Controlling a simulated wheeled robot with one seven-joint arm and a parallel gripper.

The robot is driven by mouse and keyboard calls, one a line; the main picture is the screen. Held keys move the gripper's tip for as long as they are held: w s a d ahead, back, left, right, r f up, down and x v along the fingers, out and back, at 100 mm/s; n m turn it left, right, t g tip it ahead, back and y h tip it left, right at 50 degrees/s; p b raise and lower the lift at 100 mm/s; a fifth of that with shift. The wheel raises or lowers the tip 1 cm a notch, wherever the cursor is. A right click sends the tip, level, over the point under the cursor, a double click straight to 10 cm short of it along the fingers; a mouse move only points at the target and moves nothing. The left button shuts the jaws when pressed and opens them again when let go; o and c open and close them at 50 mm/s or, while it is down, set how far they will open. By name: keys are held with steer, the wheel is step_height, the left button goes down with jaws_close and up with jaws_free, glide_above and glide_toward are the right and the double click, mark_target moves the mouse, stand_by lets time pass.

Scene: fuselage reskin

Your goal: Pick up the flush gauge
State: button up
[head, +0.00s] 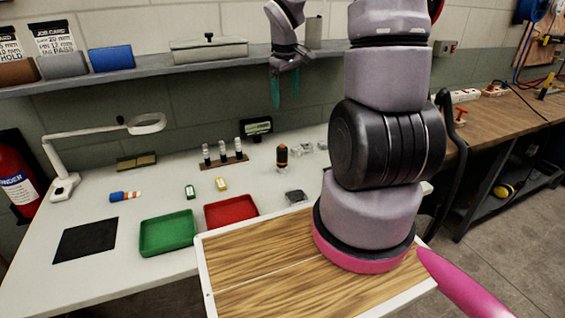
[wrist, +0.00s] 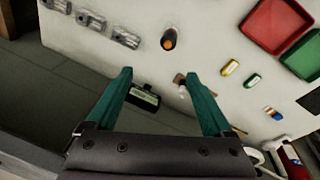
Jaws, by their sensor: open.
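My gripper (head: 286,100) is open and empty, its teal fingers pointing down above the back of the white bench. It also shows in the wrist view (wrist: 158,75). No object is labelled as the flush gauge, so I cannot tell for sure which it is. A black upright cylinder with an orange top (head: 282,155) stands on the bench below the gripper; in the wrist view it (wrist: 169,40) lies beyond the fingertips, apart from them. A small dark device with a lit display (head: 258,126) is at the wall, and shows between the fingers in the wrist view (wrist: 143,97).
A wooden rack (head: 226,163) holds upright cylinders. Green (head: 167,234) and red (head: 232,211) trays lie in front, with small green (head: 190,191) and yellow (head: 221,184) pieces behind. A shelf (head: 170,68) runs along the wall. Small grey parts (wrist: 125,38) lie beside the orange-topped cylinder.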

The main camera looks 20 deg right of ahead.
mark_target(284, 145)
steer(key=w+f+n, duration=0.1)
steer(key=f, duration=0.5)
steer(key=f+n+g, duration=0.1)
steer(key=f+n, duration=0.1)
steer(key=f, duration=0.4)
steer(key=w+f+n+g+y, duration=0.1)
steer(key=f, duration=0.6)
steer(key=shift+w+d, duration=0.3)
steer(key=shift+d, duration=0.05)
steer(key=shift+n, duration=0.3)
steer(key=f, duration=0.8)
steer(key=shift+w+a, duration=0.1)
steer(key=shift+a, duration=0.2)
jaws_close()
